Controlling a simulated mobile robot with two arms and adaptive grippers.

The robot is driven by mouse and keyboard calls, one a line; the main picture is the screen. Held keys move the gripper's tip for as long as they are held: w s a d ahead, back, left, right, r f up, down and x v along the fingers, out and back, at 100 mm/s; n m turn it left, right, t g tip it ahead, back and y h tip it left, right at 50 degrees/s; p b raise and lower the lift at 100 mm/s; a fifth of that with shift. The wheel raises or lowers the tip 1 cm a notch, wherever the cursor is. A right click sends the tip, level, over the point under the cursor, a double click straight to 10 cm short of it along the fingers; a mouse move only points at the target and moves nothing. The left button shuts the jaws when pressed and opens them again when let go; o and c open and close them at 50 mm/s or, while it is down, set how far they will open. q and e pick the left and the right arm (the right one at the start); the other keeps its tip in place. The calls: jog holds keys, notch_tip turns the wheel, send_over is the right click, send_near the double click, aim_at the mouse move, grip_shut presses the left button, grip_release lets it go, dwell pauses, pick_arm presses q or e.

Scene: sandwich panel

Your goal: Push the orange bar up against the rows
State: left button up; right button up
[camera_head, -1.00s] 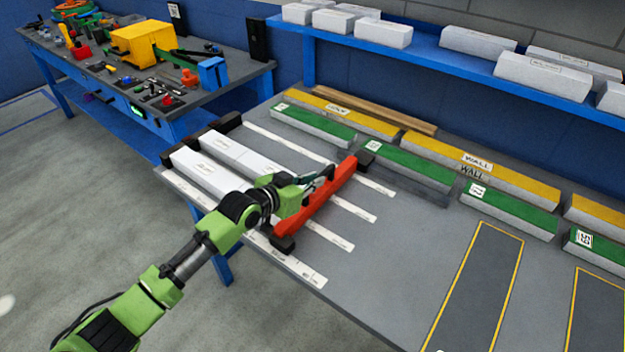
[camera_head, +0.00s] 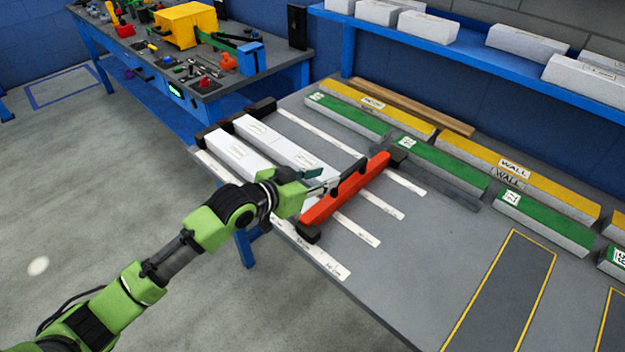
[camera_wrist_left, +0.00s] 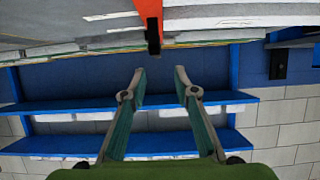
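The orange bar (camera_head: 322,206) lies across the white strips on the table, with black end blocks and a black handle (camera_head: 348,180) on it. Two white blocks, the near one (camera_head: 236,156) and the far one (camera_head: 275,138), lie in rows to its left, with a gap to the bar. My left gripper (camera_head: 330,180) is beside the bar's left face, near the handle. In the left wrist view my gripper's fingers (camera_wrist_left: 160,70) are spread with nothing between them, and the orange bar (camera_wrist_left: 149,10) shows beyond the tips. My right gripper is not in view.
Green-topped blocks (camera_head: 445,163) and yellow-topped blocks (camera_head: 378,107) line the table's back. A blue shelf (camera_head: 468,46) with white blocks stands behind. A tool bench (camera_head: 215,88) is at the upper left. Right of the bar the table is mostly clear, with yellow-outlined areas (camera_head: 500,290).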

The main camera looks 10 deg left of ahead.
pick_arm(q)
jog(key=v, duration=0.3)
jog(key=shift+s+a+r, duration=0.15)
jog(key=shift+s+a, duration=0.05)
